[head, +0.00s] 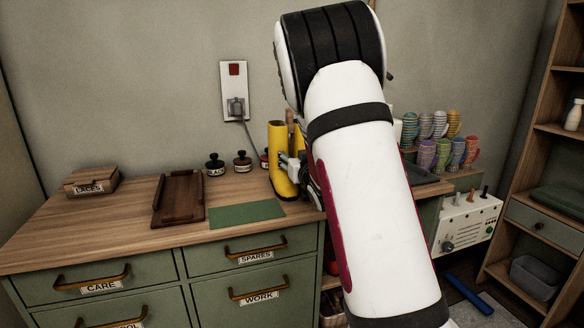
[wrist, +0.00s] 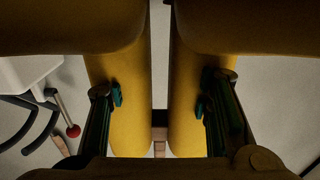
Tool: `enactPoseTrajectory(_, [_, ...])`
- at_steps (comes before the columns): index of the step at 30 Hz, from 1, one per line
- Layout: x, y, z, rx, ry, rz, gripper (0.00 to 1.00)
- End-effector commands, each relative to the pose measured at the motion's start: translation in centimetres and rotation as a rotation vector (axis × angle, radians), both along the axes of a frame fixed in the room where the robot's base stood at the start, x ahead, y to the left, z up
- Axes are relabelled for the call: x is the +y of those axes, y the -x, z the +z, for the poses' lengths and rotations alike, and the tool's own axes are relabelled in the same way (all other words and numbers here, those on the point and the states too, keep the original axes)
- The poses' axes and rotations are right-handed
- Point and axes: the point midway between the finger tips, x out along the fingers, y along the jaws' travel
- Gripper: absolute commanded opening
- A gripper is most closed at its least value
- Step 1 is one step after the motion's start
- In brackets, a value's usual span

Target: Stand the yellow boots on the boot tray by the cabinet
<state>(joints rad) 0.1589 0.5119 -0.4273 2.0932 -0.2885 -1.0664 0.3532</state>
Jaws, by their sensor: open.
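The yellow boots (head: 277,148) stand upright on the wooden top of the green cabinet (head: 110,232), partly hidden by my arm in the head view. In the wrist view two boots show close up, a left boot (wrist: 122,80) and a right boot (wrist: 185,80), with a narrow gap between them. My gripper (head: 293,166) is at the boots; in the wrist view its fingers (wrist: 158,97) are spread, one in front of each boot. I cannot tell whether they touch. I cannot tell for sure which thing is the boot tray.
A dark brown wooden tray (head: 180,197) and a green mat (head: 247,214) lie on the cabinet top. A laces box (head: 91,181) stands at left, small black-lidded jars (head: 215,165) behind. Striped mugs (head: 440,126) and a white control box (head: 467,222) are at right, beside shelves (head: 548,130).

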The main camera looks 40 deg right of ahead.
Motion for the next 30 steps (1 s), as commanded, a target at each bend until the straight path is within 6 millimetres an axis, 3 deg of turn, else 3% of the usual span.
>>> enactPoseTrajectory(2, [0.0, 0.0, 0.0, 0.0, 0.0, 0.0, 0.42])
enactPoseTrajectory(6, [0.0, 0.0, 0.0, 0.0, 0.0, 0.0, 0.1])
enactPoseTrajectory(8, [0.0, 0.0, 0.0, 0.0, 0.0, 0.0, 0.0])
enactPoseTrajectory(20, [0.0, 0.0, 0.4, -0.004, 0.001, 0.0, 0.0])
enactPoseTrajectory(30, [0.0, 0.0, 3.9, -0.008, 0.001, 0.001, 0.0])
